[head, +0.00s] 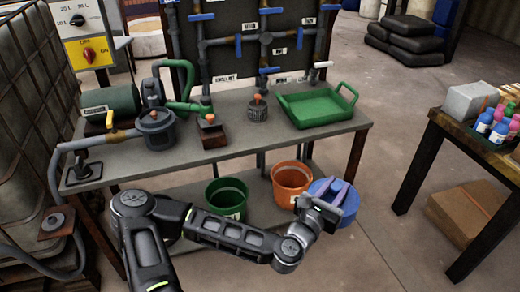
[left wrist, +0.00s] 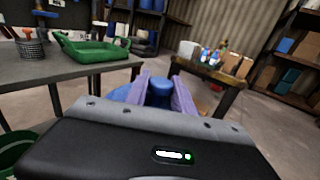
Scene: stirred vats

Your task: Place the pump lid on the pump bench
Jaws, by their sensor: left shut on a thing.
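My left gripper (head: 335,196), with purple fingers, is shut on a blue round thing that looks like the pump lid (head: 351,205). In the left wrist view a blue knob (left wrist: 160,91) sits between the fingers, and part of the wider blue disc shows behind the left finger. The gripper and lid are in front of the pump bench (head: 245,136), off its right front side and clear of the top. The fingers hide part of the lid. My right gripper is not in view.
The bench carries a green tray (head: 318,117), a dark strainer pot (head: 157,135), a small mesh basket (head: 257,113) and a brown block (head: 212,138). Green (head: 226,207) and orange (head: 290,190) buckets stand below. The front middle of the bench top is bare. Another table (head: 465,130) stands right.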

